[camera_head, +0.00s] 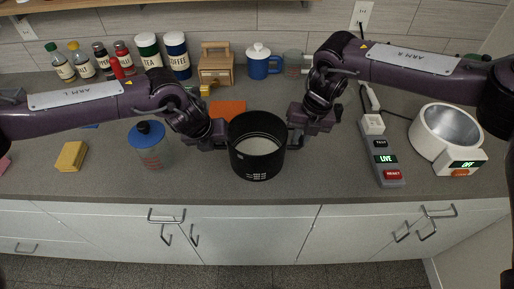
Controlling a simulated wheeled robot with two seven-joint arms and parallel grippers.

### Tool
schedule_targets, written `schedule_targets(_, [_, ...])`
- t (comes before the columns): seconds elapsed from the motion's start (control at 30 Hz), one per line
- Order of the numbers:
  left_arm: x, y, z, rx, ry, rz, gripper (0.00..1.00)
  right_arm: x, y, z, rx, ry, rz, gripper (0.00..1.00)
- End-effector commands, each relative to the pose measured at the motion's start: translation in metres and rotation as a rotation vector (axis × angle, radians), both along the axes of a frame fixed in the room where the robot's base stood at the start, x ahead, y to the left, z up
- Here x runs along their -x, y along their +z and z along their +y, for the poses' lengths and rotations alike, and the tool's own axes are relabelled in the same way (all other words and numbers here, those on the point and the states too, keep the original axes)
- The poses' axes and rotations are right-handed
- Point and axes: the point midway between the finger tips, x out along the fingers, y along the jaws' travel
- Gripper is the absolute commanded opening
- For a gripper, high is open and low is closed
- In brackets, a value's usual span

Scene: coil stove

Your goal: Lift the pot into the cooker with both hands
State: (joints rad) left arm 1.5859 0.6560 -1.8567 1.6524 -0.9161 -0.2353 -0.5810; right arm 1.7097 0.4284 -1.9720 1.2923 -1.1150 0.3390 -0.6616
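The black pot (257,170) is in the middle, near the counter's front edge, upright with a pale inside bottom. I cannot tell whether it touches the counter. My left gripper (222,134) is at the pot's left side and my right gripper (294,138) is at its right side. Their fingers are too small and dark to tell whether they grip the pot's sides. The cooker (431,136) is a white round body with an empty metal bowl, at the right of the counter. Its front panel shows a green "OFF".
A power strip (384,158) with a green "LIVE" light stands left of the cooker. A blue-lidded jar (151,150) and a yellow sponge (71,156) are on the left.

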Motion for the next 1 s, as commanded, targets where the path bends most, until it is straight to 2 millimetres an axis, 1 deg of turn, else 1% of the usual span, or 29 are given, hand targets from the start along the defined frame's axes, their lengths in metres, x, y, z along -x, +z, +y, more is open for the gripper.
schedule_targets(0.37, [0.000, 0.000, 0.001, -0.001, 0.001, 0.000, 0.00, 0.000, 0.000, -0.001, 0.001, -0.001, 0.000, 0.00])
schedule_targets(0.57, [-0.001, 0.004, 0.001, -0.001, 0.002, -0.002, 0.00, -0.001, 0.004, 0.000, 0.000, -0.001, -0.001, 0.00])
schedule_targets(0.77, [-0.001, 0.020, 0.001, -0.001, 0.002, -0.002, 0.00, -0.001, 0.020, 0.000, 0.000, -0.001, -0.001, 0.00])
schedule_targets(1.0, [-0.001, 0.044, 0.001, -0.001, 0.002, -0.002, 0.00, 0.000, 0.044, -0.001, 0.001, -0.001, -0.001, 0.00])
